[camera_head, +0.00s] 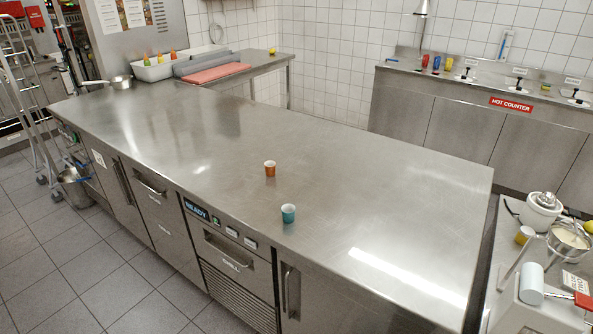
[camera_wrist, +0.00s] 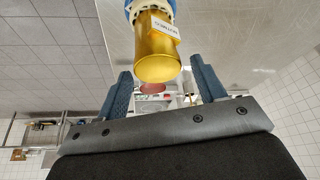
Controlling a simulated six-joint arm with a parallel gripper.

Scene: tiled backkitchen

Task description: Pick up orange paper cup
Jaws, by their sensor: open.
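The small orange paper cup (camera_head: 270,169) stands upright near the middle of the steel counter (camera_head: 350,170) in the head view. A teal cup (camera_head: 288,213) stands upright nearer the front edge, apart from it. My gripper (camera_wrist: 160,68) shows only in the wrist view, with its two dark blue fingers spread apart. A gold cylinder (camera_wrist: 155,50) with a white label and a blue end appears between and beyond the fingertips; its distance is unclear. I cannot make out the orange cup in the wrist view.
Red boards (camera_head: 213,74), a white bin with bottles (camera_head: 155,70) and a pan (camera_head: 121,82) are at the far left end. Scales and pots (camera_head: 543,215) stand on a side counter at right. The counter around the cups is clear.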

